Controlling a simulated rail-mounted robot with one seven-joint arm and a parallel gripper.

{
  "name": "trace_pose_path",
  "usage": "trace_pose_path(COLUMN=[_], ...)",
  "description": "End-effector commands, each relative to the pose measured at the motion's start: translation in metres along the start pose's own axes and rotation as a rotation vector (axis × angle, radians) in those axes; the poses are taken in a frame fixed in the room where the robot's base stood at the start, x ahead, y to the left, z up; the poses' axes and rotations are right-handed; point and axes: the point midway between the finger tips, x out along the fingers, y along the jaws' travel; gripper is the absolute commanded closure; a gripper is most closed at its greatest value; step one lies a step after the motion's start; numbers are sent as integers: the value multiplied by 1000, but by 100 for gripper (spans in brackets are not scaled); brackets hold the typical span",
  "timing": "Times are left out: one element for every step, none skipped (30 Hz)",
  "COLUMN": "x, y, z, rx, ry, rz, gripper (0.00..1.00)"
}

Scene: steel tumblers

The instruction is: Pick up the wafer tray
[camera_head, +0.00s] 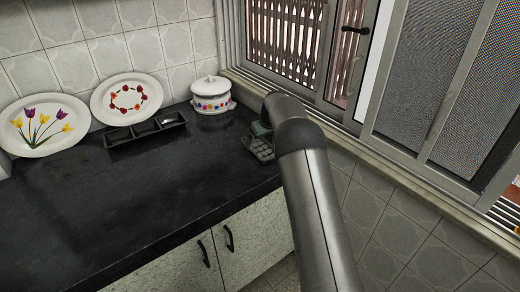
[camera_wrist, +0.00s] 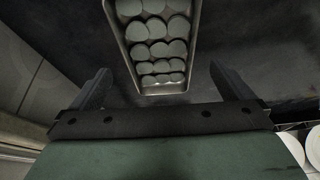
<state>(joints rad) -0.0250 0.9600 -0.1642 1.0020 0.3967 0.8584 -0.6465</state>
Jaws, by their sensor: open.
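The wafer tray (camera_wrist: 135,57) is a narrow metal-rimmed tray holding rows of pale round wafers. In the wrist view it runs from the top edge down to the middle, its near end lying between the fingers of my gripper (camera_wrist: 158,68). The fingers are open, apart from the tray, with a gap on each side. In the head view the tray (camera_head: 258,150) appears as a small grey shape on the dark counter near its right end. My gripper (camera_head: 262,130) is there mostly hidden by my arm.
The dark counter (camera_head: 70,200) is clear at the left front. A black compartment tray (camera_head: 125,141), a white lidded pot (camera_head: 212,96) and two decorated plates (camera_head: 45,124) (camera_head: 127,98) stand at the back. A window sill (camera_head: 350,140) borders the right side.

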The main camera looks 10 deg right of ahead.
Motion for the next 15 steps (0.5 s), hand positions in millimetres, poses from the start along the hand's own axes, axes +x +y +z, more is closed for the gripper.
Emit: trace_pose_path(x=[9,13,19,24,27,31,33,35,36,37,37,37,37,37,37], y=[0,1,1,1,1,1,1,1,1,1,1,1,1,1,1], z=[3,4,5,5,4,4,4,4,4,4,4,4,4,4,4], rx=[1,1,0,0,-1,-1,-1,-1,-1,-1,-1,-1,-1,-1,-1], ry=[-5,-5,-4,-4,-3,-2,-2,-2,-1,-1,0,0,0,0,0], rz=[-1,0,0,0,0,1,1,1,1,1,1,1,1,1,1], gripper=[0,0,0,0,0,0,0,0,0,0,0,0,0,0,0])
